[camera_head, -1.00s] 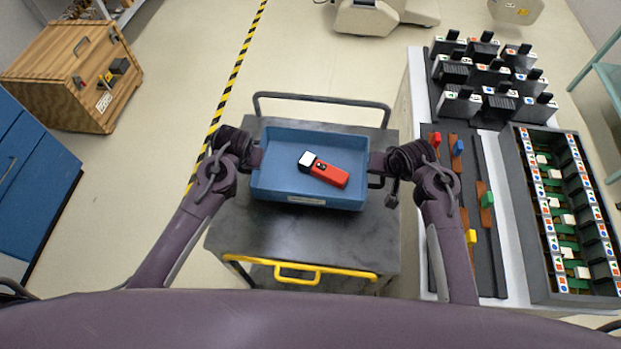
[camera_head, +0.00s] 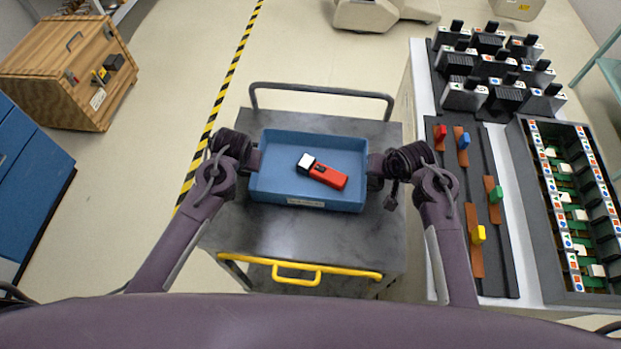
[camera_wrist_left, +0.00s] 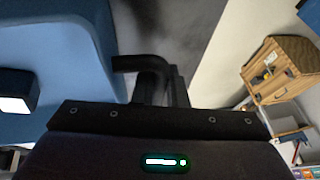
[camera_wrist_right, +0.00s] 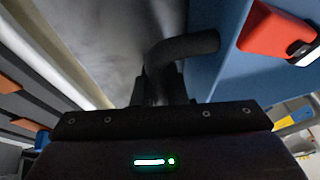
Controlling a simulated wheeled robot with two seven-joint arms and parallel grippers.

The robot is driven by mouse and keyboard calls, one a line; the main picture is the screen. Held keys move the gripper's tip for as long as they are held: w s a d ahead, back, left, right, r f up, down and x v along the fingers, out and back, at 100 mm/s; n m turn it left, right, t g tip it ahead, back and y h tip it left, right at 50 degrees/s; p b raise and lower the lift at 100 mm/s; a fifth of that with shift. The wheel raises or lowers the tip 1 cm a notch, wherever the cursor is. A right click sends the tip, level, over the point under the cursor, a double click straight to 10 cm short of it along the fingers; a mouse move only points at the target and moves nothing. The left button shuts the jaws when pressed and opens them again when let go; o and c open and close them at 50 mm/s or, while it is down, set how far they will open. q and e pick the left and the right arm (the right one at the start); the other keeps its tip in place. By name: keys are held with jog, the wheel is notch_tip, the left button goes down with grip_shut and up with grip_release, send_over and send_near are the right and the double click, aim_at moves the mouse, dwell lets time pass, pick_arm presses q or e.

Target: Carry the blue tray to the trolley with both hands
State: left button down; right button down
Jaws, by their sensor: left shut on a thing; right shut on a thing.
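The blue tray (camera_head: 275,186) is level over the dark grey top of the trolley (camera_head: 290,232); I cannot tell whether it touches that top. A red and black tool with a white end (camera_head: 325,174) lies in it. My left gripper (camera_head: 252,160) is shut on the dark handle at the tray's left side, and the handle shows in the left wrist view (camera_wrist_left: 135,62). My right gripper (camera_head: 376,165) is shut on the handle at the right side, and that handle shows in the right wrist view (camera_wrist_right: 190,46).
The trolley has a grey rail (camera_head: 320,88) at the far end and a yellow handle (camera_head: 297,273) at the near end. A white bench (camera_head: 422,75) with racks of parts stands close on the right. A wooden crate (camera_head: 60,75) and blue cabinet (camera_head: 30,180) stand left, beyond clear floor.

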pick_arm(q)
jog(key=c, duration=1.5)
grip_release()
jog(key=shift+s+r, duration=0.1)
pick_arm(e)
jog(key=c, duration=1.5)
grip_release()
jog(key=shift+s, duration=0.1)
pick_arm(q)
jog(key=shift+o, duration=0.2)
pick_arm(e)
jog(key=shift+o, duration=0.2)
jog(key=shift+r, duration=0.1)
pick_arm(q)
jog(key=v, duration=1.2)
pick_arm(e)
jog(key=v, duration=0.7)
jog(key=shift+r, duration=0.15)
jog(key=shift+s, duration=0.1)
jog(key=shift+d, duration=0.1)
